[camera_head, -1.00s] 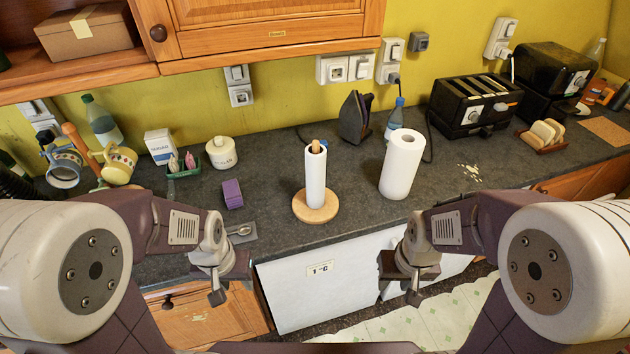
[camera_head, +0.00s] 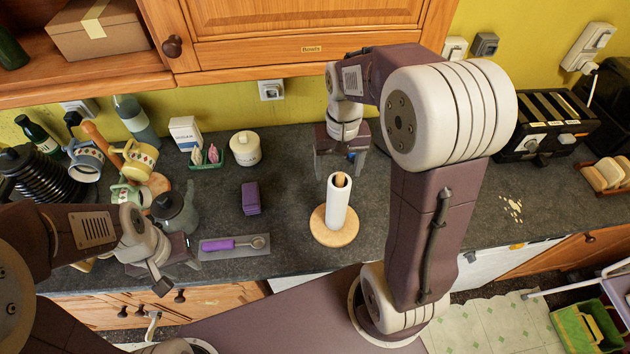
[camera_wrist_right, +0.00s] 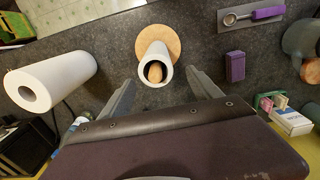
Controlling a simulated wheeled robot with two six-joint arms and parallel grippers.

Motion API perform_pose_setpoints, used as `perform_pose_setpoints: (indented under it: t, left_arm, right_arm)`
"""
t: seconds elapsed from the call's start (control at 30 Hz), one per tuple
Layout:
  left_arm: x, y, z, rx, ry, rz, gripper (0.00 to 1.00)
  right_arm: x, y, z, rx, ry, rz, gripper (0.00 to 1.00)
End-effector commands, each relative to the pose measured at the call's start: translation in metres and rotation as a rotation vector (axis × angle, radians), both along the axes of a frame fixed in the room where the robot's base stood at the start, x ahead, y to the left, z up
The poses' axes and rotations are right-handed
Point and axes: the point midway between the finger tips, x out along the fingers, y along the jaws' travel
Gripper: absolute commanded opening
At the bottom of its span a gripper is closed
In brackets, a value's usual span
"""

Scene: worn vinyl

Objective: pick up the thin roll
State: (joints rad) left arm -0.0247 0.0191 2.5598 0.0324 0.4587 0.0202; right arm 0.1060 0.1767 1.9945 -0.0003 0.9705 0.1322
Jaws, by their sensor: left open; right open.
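The thin roll (camera_head: 338,208) is a slim white paper roll standing upright on a wooden holder with a round base (camera_head: 334,237). In the right wrist view the thin roll (camera_wrist_right: 154,66) shows end-on, with the peg's top inside it. My right gripper (camera_head: 339,172) is open and empty, just behind the roll in the head view. In the wrist view its fingers (camera_wrist_right: 158,98) lie to either side of the roll's near end; contact cannot be told. My left gripper (camera_head: 163,278) is over the counter's front edge at left, and its fingertips are hard to make out.
A thicker white roll (camera_wrist_right: 62,80) shows in the wrist view; my right arm hides it in the head view. A toaster (camera_head: 545,125) is right.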

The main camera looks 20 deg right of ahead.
Motion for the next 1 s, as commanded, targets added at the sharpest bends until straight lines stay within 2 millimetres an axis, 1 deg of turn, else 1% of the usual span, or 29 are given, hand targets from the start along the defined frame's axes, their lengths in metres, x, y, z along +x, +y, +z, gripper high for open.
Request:
perform_pose_setpoints:
  t: [0.1,0.3,0.47,0.53,0.67,0.7,0.8,1.0]
  left_arm:
    - [0.000,0.000,0.000,0.000,0.001,0.000,0.40]
    - [0.000,0.000,0.006,0.000,0.000,0.000,0.40]
    - [0.000,0.000,0.007,0.000,0.000,0.000,0.40]
    - [0.000,0.000,0.010,0.000,0.000,0.000,0.40]
    - [0.000,0.000,0.020,0.000,0.000,0.000,0.40]
    - [0.000,0.000,0.019,0.000,0.000,0.000,0.40]
    - [0.000,0.000,0.020,0.000,0.000,0.000,0.40]
    - [0.000,0.000,0.019,0.000,0.000,0.000,0.40]
  right_arm:
    - [0.000,0.000,-0.003,0.000,0.003,-0.001,0.73]
    - [-0.001,0.000,-0.033,0.000,0.006,0.000,0.73]
    - [0.000,-0.001,-0.040,0.000,0.001,0.000,0.73]
    - [-0.001,-0.002,-0.046,0.000,0.005,0.000,0.73]
    - [-0.001,-0.007,-0.069,0.001,0.008,-0.001,0.73]
    - [0.000,-0.007,-0.078,0.001,0.006,0.000,0.73]
    - [0.000,-0.006,-0.089,0.001,0.003,0.001,0.73]
    - [0.001,-0.006,-0.092,0.000,0.000,0.001,0.73]
